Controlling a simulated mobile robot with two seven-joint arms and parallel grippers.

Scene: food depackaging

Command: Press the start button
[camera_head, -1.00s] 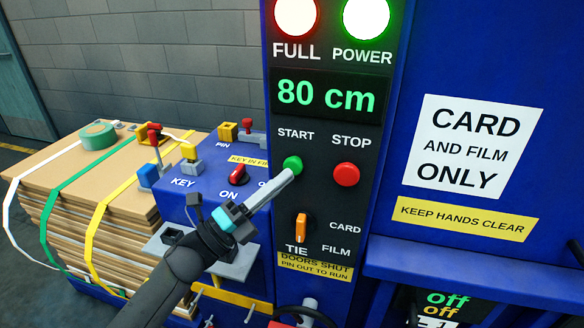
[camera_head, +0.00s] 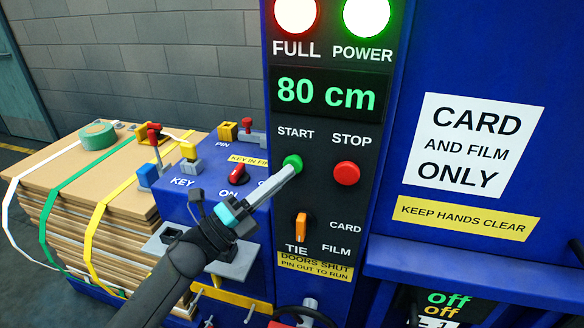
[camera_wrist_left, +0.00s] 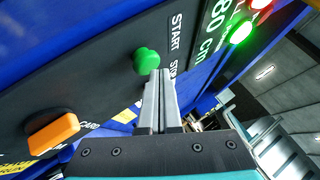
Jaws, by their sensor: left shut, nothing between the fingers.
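The green start button (camera_head: 293,162) sits on the black panel under the word START. My left gripper (camera_head: 291,170) is shut and empty, its fingertips at the lower edge of the button in the head view. In the left wrist view the button (camera_wrist_left: 146,61) shows just beyond the shut fingertips (camera_wrist_left: 160,73). I cannot tell whether they touch it. The red stop button (camera_head: 346,174) is to its right. My right gripper is not in view.
An orange selector (camera_head: 301,227) sits below the start button, and a red key switch (camera_head: 238,174) is to the left. The display (camera_head: 327,94) reads 80 cm. The FULL lamp (camera_head: 297,15) and the green POWER lamp (camera_head: 366,15) are lit. Strapped cardboard (camera_head: 75,175) stands at left.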

